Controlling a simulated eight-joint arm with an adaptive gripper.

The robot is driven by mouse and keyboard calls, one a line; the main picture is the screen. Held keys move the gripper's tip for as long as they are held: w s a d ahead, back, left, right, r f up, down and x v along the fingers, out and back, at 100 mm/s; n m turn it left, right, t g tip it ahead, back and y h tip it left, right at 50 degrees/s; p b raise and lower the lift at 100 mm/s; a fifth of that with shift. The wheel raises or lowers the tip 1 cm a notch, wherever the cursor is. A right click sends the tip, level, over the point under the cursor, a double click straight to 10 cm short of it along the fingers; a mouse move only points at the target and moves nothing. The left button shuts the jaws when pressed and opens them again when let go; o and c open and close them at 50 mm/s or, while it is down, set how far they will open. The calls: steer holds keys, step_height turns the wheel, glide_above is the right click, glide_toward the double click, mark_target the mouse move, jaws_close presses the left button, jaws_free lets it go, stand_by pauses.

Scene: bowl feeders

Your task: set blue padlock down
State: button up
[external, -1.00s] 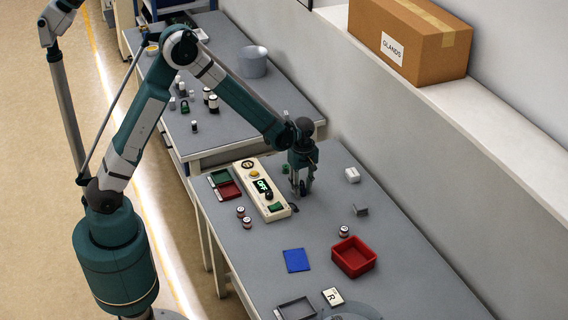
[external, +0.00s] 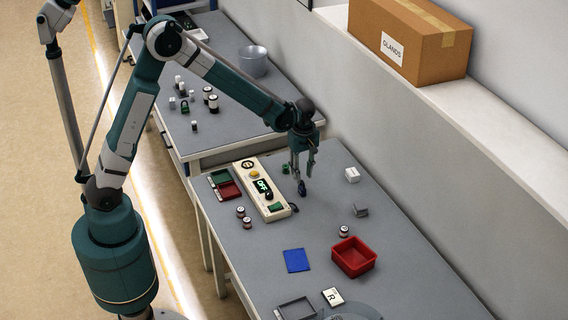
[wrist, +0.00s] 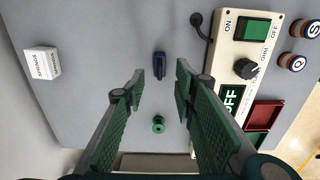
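The blue padlock (external: 302,188) is dark blue and sits on the grey table to the right of the cream control panel. In the wrist view the padlock (wrist: 159,66) lies in line with the gap between my fingers, just beyond the fingertips. My gripper (external: 302,172) is above it, pointing down. In the wrist view my gripper (wrist: 160,82) is open, with clear space on both sides of the padlock and nothing held.
The control panel (external: 250,172) with a cable stands close to the left. A green round piece (wrist: 158,124) is near the padlock. A white box (external: 352,174), a grey block (external: 360,210) and a red bin (external: 345,265) stand to the right and front.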

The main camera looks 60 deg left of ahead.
mark_target(301, 187)
steer(key=shift+r, duration=2.05)
steer(key=shift+s+r, duration=0.1)
steer(key=s+r+m+t, duration=0.3)
steer(key=s+r+m, duration=0.5)
steer(key=s+r, duration=0.85)
steer(key=s+r+m+t, duration=0.1)
steer(key=s+m, duration=0.4)
steer(key=s, duration=0.5)
steer(key=s+r+m+t, duration=0.1)
steer(key=s+m+t, duration=0.2)
steer(key=s, duration=0.7)
steer(key=shift+r+m, duration=0.25)
steer(key=shift+m, duration=0.75)
